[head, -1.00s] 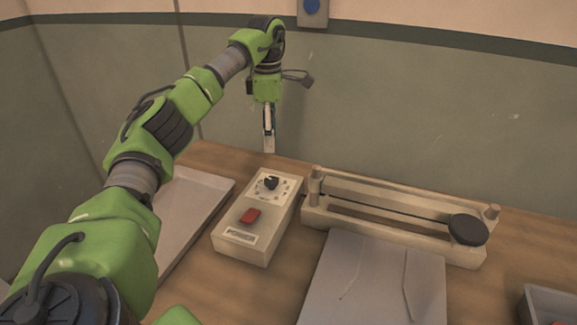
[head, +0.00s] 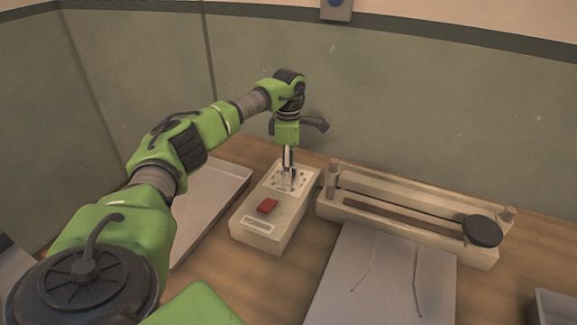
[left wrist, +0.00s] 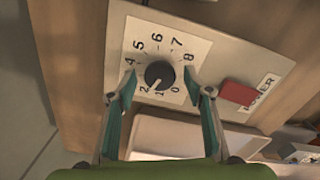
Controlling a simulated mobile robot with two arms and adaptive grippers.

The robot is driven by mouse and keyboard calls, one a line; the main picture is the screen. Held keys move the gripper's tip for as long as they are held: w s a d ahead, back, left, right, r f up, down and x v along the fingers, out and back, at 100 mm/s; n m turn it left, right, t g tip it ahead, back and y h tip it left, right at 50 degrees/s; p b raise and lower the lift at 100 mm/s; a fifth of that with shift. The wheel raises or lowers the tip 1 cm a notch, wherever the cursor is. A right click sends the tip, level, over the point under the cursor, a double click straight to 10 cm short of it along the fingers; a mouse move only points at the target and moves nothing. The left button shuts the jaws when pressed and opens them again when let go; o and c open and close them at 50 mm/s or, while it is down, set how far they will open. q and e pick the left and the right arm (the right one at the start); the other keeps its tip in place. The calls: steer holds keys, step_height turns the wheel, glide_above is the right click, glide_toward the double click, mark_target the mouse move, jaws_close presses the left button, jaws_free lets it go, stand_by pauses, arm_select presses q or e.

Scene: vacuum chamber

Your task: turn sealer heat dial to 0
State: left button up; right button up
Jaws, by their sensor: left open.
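The sealer's control box (head: 262,228) stands on the wooden table, with a red power switch (head: 267,206) on its top. My left gripper (head: 288,184) points down over the dial end of the box, and its fingers largely hide the dial there. In the left wrist view the black heat dial (left wrist: 158,74) sits on a white numbered plate (left wrist: 190,45). Its white mark points between 1 and 2. My left gripper (left wrist: 159,80) is open, with one finger on each side of the dial; I cannot tell whether they touch it. My right gripper is not in view.
The sealer's long bar unit (head: 400,215) with a black round knob (head: 482,231) stands right of the box. A grey flat sheet or bag (head: 385,280) lies in front of it. A shallow tray (head: 215,200) lies left of the box. A grey bin (head: 555,305) is at the lower right.

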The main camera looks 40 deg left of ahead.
arm_select(q)
steer(key=c, duration=1.1)
steer(key=shift+n, duration=0.3)
steer(key=shift+n+p, duration=0.7)
steer(key=shift+n, duration=0.3)
steer(key=n+p, duration=0.1)
steer(key=n, duration=0.2)
steer(key=shift+n, duration=0.3)
steer(key=n+p, duration=0.1)
steer(key=n, duration=0.3)
steer(key=shift+r+p, duration=0.1)
steer(key=shift+p, duration=0.3)
steer(key=shift+w+n+p, duration=0.1)
steer(key=shift+n+p, duration=0.35)
steer(key=shift+n, duration=1.45)
steer(key=o, duration=1.1)
